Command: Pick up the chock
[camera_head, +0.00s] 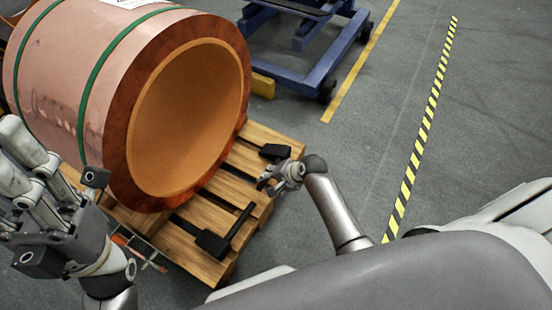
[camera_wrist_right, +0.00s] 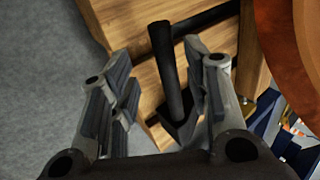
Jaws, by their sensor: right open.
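A black chock (camera_head: 275,151) with a block and an upright-looking handle sits on the wooden pallet (camera_head: 262,205) at its far right corner. In the right wrist view the chock (camera_wrist_right: 168,62) shows between my fingers, with its block farther off. My right gripper (camera_head: 266,182) is open just in front of this chock; its jaws (camera_wrist_right: 158,62) are apart on either side of the handle, and I cannot tell if they touch it. A second black chock (camera_head: 213,243) lies on the near part of the pallet. My left gripper (camera_head: 32,165) is at the left, apart from both chocks.
A large copper foil roll (camera_head: 72,75) with green straps lies on the pallet, close to the chocks. A blue wheeled frame (camera_head: 318,75) stands behind. Grey floor with a yellow line and striped tape (camera_head: 419,145) is clear to the right.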

